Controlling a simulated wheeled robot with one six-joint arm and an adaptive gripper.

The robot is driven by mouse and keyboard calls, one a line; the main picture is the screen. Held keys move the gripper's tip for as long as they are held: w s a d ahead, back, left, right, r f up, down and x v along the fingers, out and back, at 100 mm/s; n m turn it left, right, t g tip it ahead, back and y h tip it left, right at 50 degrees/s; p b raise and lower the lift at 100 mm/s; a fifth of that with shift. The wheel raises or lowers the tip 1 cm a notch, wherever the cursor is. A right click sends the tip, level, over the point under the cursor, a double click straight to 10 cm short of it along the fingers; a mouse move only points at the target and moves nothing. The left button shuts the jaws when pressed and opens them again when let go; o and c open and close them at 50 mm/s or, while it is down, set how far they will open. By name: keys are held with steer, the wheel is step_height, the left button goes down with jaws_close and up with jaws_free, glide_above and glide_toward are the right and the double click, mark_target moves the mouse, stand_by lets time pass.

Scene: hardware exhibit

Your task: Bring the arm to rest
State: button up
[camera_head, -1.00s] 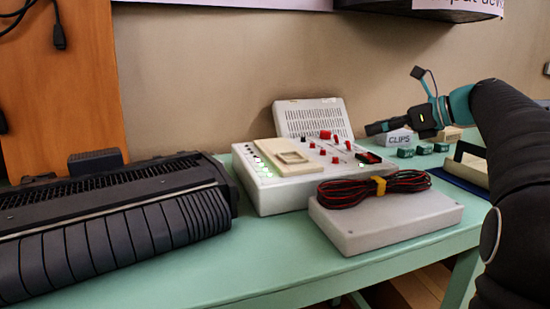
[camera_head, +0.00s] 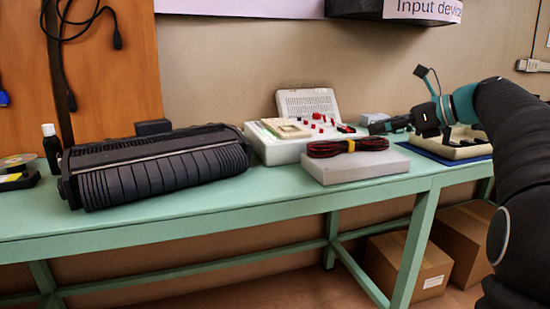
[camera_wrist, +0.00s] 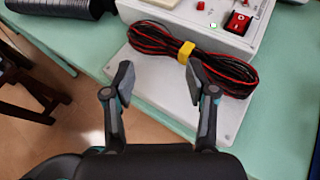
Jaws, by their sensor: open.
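My gripper (camera_wrist: 160,80) is open and empty in the wrist view, its two fingers apart. The front edge of a grey flat box (camera_wrist: 150,72) and a coil of red and black cable (camera_wrist: 160,38) with a yellow tie lie beyond and below the fingers. In the head view my gripper (camera_head: 386,126) is at the end of my arm, which reaches in from the right. It appears above the right part of the green table (camera_head: 270,209), and its fingers are too small there to read.
A black ribbed machine (camera_head: 160,170) stands on the table's left part. A white control box (camera_head: 290,152) with red knobs is behind the cable (camera_head: 347,147). A cream tray (camera_head: 456,145) on a blue mat lies right. Cardboard boxes (camera_head: 408,265) sit under the table.

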steer(key=s+a+f+n+g+h, duration=0.1)
steer(key=s+a+f+n+h, duration=0.2)
steer(key=s+a+f+n, duration=0.3)
steer(key=s+a+f+n+g+h, duration=0.15)
steer(key=s+a+f+n, duration=0.25)
steer(key=s, duration=0.4)
steer(key=s+f+n+h+p, duration=0.2)
steer(key=s+f+n+h, duration=0.4)
steer(key=s+f+n, duration=0.9)
steer(key=shift+s+d+f+n, duration=0.2)
steer(key=shift+s+d+n, duration=0.2)
steer(key=shift+s, duration=1.5)
